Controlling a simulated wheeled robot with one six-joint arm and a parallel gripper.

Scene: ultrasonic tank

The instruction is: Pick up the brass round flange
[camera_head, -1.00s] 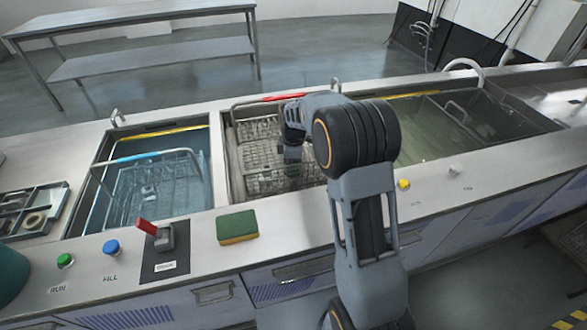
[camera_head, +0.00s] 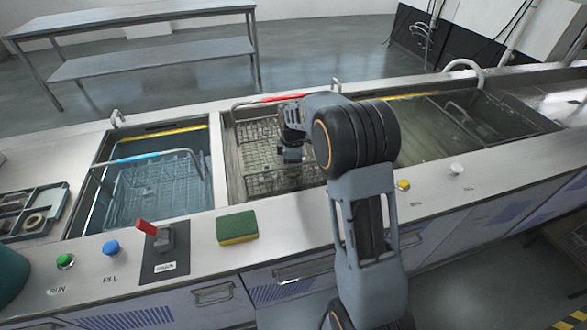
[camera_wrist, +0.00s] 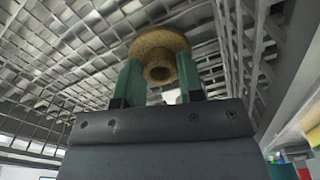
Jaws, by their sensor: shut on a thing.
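The brass round flange (camera_wrist: 158,48) is a disc with a hollow hub, held between the green fingers of my gripper (camera_wrist: 157,84) in the wrist view. The fingers are shut on it. Wire mesh lies beyond it. In the head view my gripper (camera_head: 291,158) is over the middle basin, above the wire basket (camera_head: 262,142); the flange is too small or hidden to make out there.
The left basin holds a wire basket (camera_head: 160,188) with a blue handle. A basin (camera_head: 440,140) lies right of my arm. A green and yellow sponge (camera_head: 237,227), a red lever (camera_head: 147,228) and several buttons sit along the front edge. A grey tray (camera_head: 30,212) is at far left.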

